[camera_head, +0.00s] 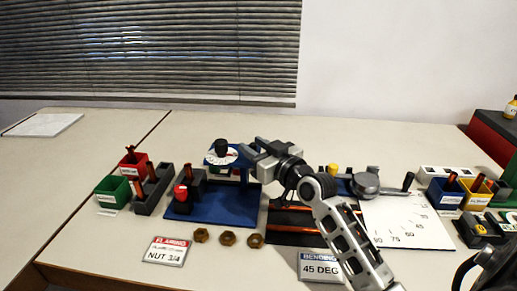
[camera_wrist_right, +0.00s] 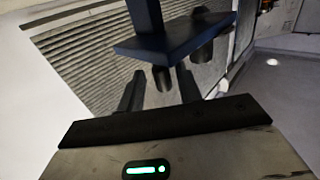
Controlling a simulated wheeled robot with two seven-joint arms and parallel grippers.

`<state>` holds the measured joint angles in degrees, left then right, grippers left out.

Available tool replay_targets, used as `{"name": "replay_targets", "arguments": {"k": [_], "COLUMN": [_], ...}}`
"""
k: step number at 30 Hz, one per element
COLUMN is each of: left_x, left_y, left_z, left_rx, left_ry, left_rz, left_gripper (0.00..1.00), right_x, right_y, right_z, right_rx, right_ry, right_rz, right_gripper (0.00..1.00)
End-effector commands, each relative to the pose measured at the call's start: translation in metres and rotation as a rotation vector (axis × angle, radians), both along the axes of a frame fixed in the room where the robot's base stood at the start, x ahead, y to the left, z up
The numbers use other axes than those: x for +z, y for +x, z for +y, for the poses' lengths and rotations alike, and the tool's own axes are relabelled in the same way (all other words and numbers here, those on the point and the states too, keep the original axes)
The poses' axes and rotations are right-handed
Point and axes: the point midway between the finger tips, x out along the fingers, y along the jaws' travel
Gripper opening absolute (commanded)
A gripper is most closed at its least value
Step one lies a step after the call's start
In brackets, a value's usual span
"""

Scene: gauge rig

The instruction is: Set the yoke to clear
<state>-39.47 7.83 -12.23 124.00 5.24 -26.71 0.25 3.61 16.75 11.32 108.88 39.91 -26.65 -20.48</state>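The flaring station's blue base (camera_head: 235,212) stands mid-table behind a "FLARING NUT 3/4" card (camera_head: 167,251). A blue upright part, which looks like the yoke (camera_head: 209,158), rises at its back with a white dial and a black knob (camera_head: 221,147). My right gripper (camera_head: 254,147) is just right of the dial, above the base, and its body hides part of the station. In the right wrist view its fingers (camera_wrist_right: 159,90) are apart, with a blue post and crossbar (camera_wrist_right: 165,42) close beyond them. I cannot tell whether they touch it.
A red-knobbed clamp (camera_head: 181,192) stands on the base's left. Several brass nuts (camera_head: 228,239) lie in front. Red and green bins (camera_head: 112,191) stand left. The bending station, with its angle sheet (camera_head: 410,222) and "45 DEG" card (camera_head: 320,268), is right. The left table is mostly clear.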

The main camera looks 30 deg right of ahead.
Motion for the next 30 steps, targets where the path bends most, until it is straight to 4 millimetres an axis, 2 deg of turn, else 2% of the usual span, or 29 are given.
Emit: {"name": "replay_targets", "arguments": {"k": [4, 8, 15, 21, 25, 30], "left_x": [-0.001, -0.002, -0.006, -0.008, -0.007, -0.005], "left_y": [0.0, 0.0, 0.0, 0.0, 0.0, -0.001], "left_z": [0.0, 0.0, -0.001, -0.002, -0.002, -0.003], "left_rx": [0.001, 0.001, 0.002, 0.003, 0.004, 0.006], "left_ry": [-0.001, -0.002, -0.008, -0.019, -0.025, -0.031], "left_rz": [0.0, 0.001, -0.001, -0.003, -0.005, -0.009], "left_gripper": [0.36, 0.36, 0.36, 0.36, 0.36, 0.36], "right_x": [-0.002, -0.002, -0.003, -0.003, -0.002, -0.001], "right_y": [-0.009, -0.032, -0.09, -0.13, -0.147, -0.158], "right_z": [-0.001, -0.002, -0.007, -0.011, -0.012, -0.013], "right_rx": [0.0, 0.001, 0.0, 0.0, -0.001, 0.0], "right_ry": [0.0, -0.003, -0.004, -0.002, -0.002, -0.001], "right_rz": [0.002, 0.004, 0.006, 0.006, 0.004, 0.001], "right_gripper": [0.35, 0.35, 0.35, 0.35, 0.35, 0.35]}}
